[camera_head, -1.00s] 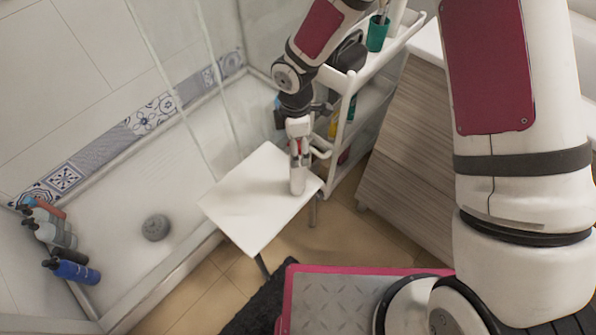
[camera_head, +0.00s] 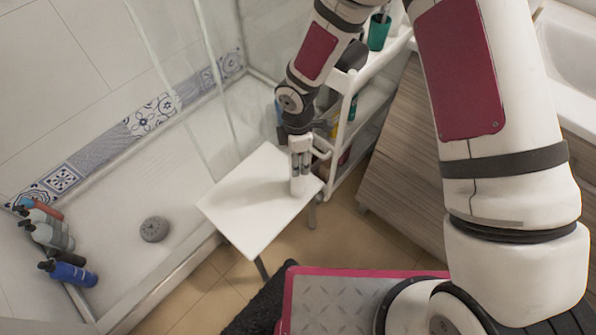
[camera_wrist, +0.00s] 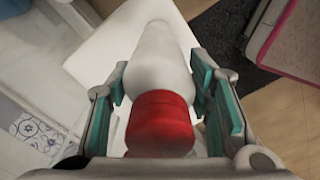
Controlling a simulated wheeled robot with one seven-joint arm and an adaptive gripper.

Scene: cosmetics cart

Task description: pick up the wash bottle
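A white bottle with a red cap, which I take to be the wash bottle (camera_head: 299,186), stands on a small white table (camera_head: 245,205), near its right corner. In the head view my gripper (camera_head: 301,158) is right over the bottle and hides its top. In the wrist view the white body of the bottle (camera_wrist: 160,60) and its red cap lie between the two teal-padded fingers of my gripper (camera_wrist: 161,88). The fingers are apart, one on each side. A narrow gap shows on the left; on the right I cannot tell if the pad touches.
A white shelf cart (camera_head: 345,125) with bottles stands close behind and right of my gripper, with a green cup (camera_head: 378,32) on top. A wooden cabinet (camera_head: 400,170) is to the right. Several bottles (camera_head: 68,272) and a grey drain (camera_head: 154,229) are in the shower at left.

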